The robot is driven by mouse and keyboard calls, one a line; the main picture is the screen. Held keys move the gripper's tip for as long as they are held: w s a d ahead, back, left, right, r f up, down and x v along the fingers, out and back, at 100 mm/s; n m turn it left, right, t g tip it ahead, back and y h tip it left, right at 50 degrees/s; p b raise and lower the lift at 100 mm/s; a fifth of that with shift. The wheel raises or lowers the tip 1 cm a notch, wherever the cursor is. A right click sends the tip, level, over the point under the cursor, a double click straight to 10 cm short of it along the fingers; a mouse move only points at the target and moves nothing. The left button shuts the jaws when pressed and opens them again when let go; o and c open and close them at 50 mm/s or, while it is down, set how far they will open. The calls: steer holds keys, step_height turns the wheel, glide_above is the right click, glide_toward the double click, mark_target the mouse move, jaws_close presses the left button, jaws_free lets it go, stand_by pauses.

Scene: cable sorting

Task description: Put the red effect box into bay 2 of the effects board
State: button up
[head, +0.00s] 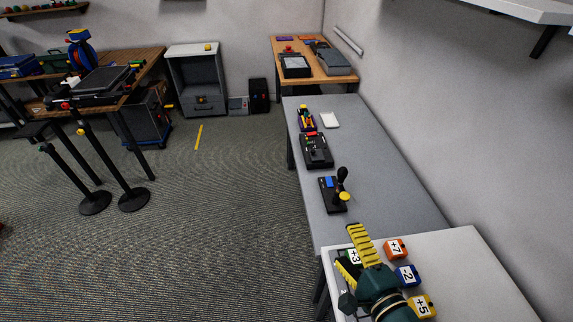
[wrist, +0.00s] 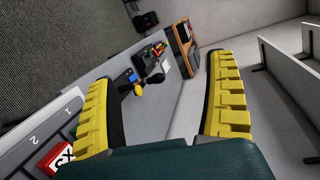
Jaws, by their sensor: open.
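The red effect box (wrist: 57,157) with a white label shows at the lower left of the wrist view. It lies at the bay marked 2 of the grey effects board (wrist: 14,158); how deep it sits I cannot tell. In the head view it is hidden behind my gripper (head: 346,245). My gripper is open and empty above the board's end of the white table. Its two yellow fingers stand wide apart in the wrist view (wrist: 163,95), apart from the red box. A green +3 box (head: 354,257) shows between the fingers in the head view, at bay 1.
An orange +7 box (head: 395,249), a blue -2 box (head: 408,275) and a yellow +5 box (head: 421,305) stand on the white table (head: 470,262) right of my gripper. A black joystick device (head: 333,195) stands on the grey table beyond. The wall is at the right.

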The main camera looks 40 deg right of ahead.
steer(key=w+a+r+n+t+y, duration=0.1)
steer(key=w+a+r+n, duration=0.2)
steer(key=r+n, duration=0.15)
steer(key=w+a+r+n+t, duration=0.1)
steer(key=w+a+r+n, duration=0.15)
steer(key=r, duration=0.25)
steer(key=a+r+n+t+y, duration=0.1)
steer(key=a+r+n+t, duration=0.1)
steer(key=a+r+n, duration=0.6)
steer(key=a+r+n+t+y, duration=0.2)
steer(key=a+r+n, duration=0.6)
steer(key=r, duration=0.6)
steer(key=shift+s+a+t, duration=0.25)
steer(key=shift+a+t, duration=0.35)
steer(key=shift+a, duration=0.1)
